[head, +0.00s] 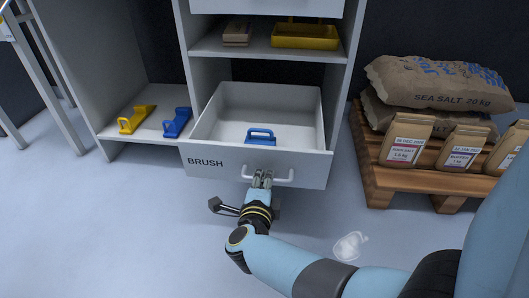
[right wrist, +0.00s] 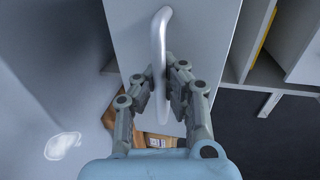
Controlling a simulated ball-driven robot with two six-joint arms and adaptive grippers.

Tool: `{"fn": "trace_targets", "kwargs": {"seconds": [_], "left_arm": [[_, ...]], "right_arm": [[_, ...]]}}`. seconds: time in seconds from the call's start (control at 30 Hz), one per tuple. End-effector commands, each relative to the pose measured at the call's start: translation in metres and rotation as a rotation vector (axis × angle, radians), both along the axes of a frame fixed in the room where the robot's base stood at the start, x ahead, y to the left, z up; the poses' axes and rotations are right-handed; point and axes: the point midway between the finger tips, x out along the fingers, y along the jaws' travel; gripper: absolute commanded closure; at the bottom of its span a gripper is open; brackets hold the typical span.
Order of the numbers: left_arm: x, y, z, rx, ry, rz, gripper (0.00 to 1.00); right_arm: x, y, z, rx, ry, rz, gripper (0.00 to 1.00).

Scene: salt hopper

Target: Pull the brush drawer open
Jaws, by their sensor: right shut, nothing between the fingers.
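The brush drawer (head: 257,162), pale grey and labelled BRUSH, stands pulled out of the cabinet, with its inside open to view. A blue brush or block with a handle (head: 261,136) lies in it. The drawer's bar handle (head: 285,180) is on its front; it also shows in the right wrist view (right wrist: 160,40), running lengthwise at my fingers. My right gripper (head: 262,175) is at the middle of this handle, its fingertips close to the bar. It is shut with nothing held; it also shows in the right wrist view (right wrist: 161,80). My left gripper is not in view.
A yellow tool (head: 130,122) and a blue tool (head: 178,124) sit on the low shelf at left. A yellow tray (head: 305,36) is on the shelf above. Salt sacks (head: 440,82) and bags (head: 406,140) stand on a pallet (head: 378,190) at right. A white spill (head: 350,246) lies on the floor.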

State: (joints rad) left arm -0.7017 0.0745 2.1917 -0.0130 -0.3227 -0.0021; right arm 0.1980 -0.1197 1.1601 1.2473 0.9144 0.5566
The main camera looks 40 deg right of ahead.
Motion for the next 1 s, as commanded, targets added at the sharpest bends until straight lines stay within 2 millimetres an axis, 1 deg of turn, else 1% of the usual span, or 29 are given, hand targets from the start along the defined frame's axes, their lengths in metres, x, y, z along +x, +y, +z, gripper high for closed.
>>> {"fn": "trace_targets", "kwargs": {"seconds": [0.07,0.1,0.3,0.33,0.37,0.6,0.73,0.87,0.93,0.97,1.0], "left_arm": [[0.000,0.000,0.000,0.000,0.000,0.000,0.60],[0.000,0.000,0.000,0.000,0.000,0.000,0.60],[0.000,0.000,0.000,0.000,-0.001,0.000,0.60],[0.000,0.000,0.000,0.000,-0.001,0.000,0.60],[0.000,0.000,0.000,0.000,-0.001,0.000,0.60],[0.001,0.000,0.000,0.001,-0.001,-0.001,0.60],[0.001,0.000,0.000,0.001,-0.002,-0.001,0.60],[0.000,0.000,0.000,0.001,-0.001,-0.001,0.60],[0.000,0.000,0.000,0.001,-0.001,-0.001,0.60],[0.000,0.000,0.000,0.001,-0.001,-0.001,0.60],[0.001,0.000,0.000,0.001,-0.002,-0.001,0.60]], "right_arm": [[0.000,0.000,0.000,0.000,-0.001,-0.001,1.00],[0.000,0.000,0.000,0.000,-0.001,-0.001,0.98],[0.000,0.000,0.000,0.000,0.000,0.000,0.71],[0.000,0.000,0.000,0.000,0.000,0.000,0.68],[0.000,0.000,0.000,0.000,0.000,0.000,0.66],[0.000,0.000,0.000,0.000,0.000,0.000,0.66],[0.000,0.000,0.008,0.001,-0.001,0.000,0.66],[-0.001,0.000,0.026,0.001,-0.004,-0.002,0.66],[0.000,0.000,0.041,0.001,-0.007,-0.003,0.66],[0.000,0.000,0.047,-0.002,-0.007,-0.003,0.63],[0.000,-0.001,0.055,-0.003,-0.008,-0.004,0.54]]}}
